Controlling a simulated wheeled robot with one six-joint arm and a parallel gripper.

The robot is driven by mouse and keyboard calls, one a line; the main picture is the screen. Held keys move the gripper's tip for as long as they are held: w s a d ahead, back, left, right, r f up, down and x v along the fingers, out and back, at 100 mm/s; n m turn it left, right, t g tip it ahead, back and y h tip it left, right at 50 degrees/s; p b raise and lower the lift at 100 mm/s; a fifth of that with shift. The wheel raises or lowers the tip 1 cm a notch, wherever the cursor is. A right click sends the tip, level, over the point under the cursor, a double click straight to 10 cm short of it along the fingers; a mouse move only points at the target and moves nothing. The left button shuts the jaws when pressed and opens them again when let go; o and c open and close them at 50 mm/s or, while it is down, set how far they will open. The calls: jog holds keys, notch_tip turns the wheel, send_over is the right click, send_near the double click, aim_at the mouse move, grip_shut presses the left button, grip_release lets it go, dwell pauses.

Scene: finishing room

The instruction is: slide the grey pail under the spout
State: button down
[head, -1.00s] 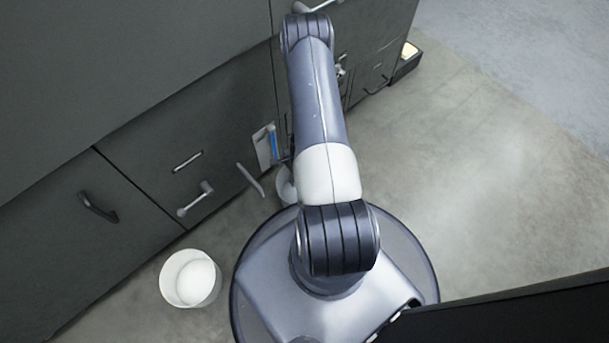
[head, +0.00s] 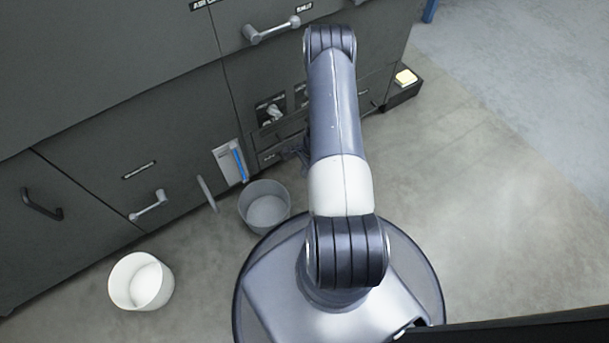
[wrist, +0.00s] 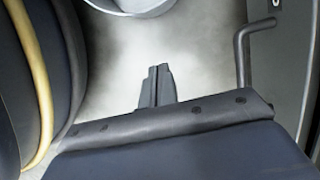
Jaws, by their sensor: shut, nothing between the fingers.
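The grey pail (head: 265,207) stands upright on the floor close to the dark cabinet front, left of my arm. It looks empty. A thin grey bar (head: 207,194) juts from the cabinet front just left of the pail; it may be the spout, and the pail is beside it. My gripper (wrist: 157,72) is shut and empty in the wrist view, with a pail rim at the top edge beyond the fingertips, apart from them. In the head view my arm mostly hides the gripper.
A white pail (head: 120,288) with a pale content stands at left. The cabinet carries a blue lever on a white plate (head: 226,166), a crank handle (head: 150,206) and a dark pull handle (head: 41,204). A low black box (head: 401,94) sits at its far end. Floor at right is clear.

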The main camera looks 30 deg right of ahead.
jog(key=a+f+b, duration=0.4)
jog(key=a+f, duration=0.2)
jog(key=f, duration=0.1)
jog(key=shift+f, duration=0.4)
